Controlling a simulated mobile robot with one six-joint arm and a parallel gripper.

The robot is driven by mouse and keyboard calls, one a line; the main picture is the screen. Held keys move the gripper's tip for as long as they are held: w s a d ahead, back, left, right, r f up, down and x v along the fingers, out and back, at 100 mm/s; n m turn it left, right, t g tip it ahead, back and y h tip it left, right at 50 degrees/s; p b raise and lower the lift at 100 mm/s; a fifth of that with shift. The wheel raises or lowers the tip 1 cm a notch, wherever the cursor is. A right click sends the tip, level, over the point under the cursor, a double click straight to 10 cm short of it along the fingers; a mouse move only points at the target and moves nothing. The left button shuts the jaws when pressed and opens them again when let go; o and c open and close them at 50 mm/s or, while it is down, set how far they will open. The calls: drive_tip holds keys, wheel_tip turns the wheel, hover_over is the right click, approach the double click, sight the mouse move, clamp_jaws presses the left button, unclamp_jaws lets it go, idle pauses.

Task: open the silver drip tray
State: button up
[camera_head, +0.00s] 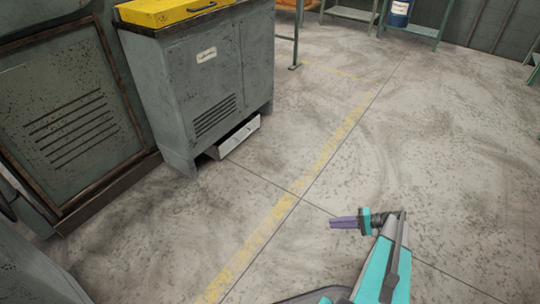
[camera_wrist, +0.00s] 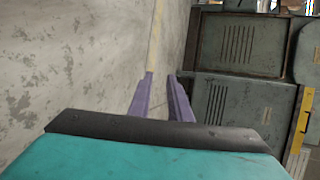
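The silver drip tray (camera_head: 239,137) is at floor level under the grey cabinet (camera_head: 195,95) in the head view. Its pale front stands out a little from the cabinet's base, with a dark gap behind it. A small dark mark, perhaps a handle, shows on the front. My gripper (camera_head: 332,222) is well to the right of and nearer than the tray, its purple fingers pointing left. In the wrist view my gripper (camera_wrist: 161,75) shows a gap between its fingers, with nothing between them. I cannot make out the tray in the wrist view.
A larger grey vented machine (camera_head: 70,110) stands left of the cabinet. A yellow case (camera_head: 165,10) lies on the cabinet top. Green metal tables and a blue drum (camera_head: 399,13) are at the back. The floor between my gripper and the tray is clear.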

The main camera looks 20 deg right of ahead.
drive_tip(key=d+f+t+b, duration=0.1)
drive_tip(key=d+t+b, duration=0.2)
drive_tip(key=d, duration=0.6)
drive_tip(key=shift+s+d+f, duration=0.25)
drive_tip(key=shift+s, duration=0.15)
drive_tip(key=shift+s, duration=0.15)
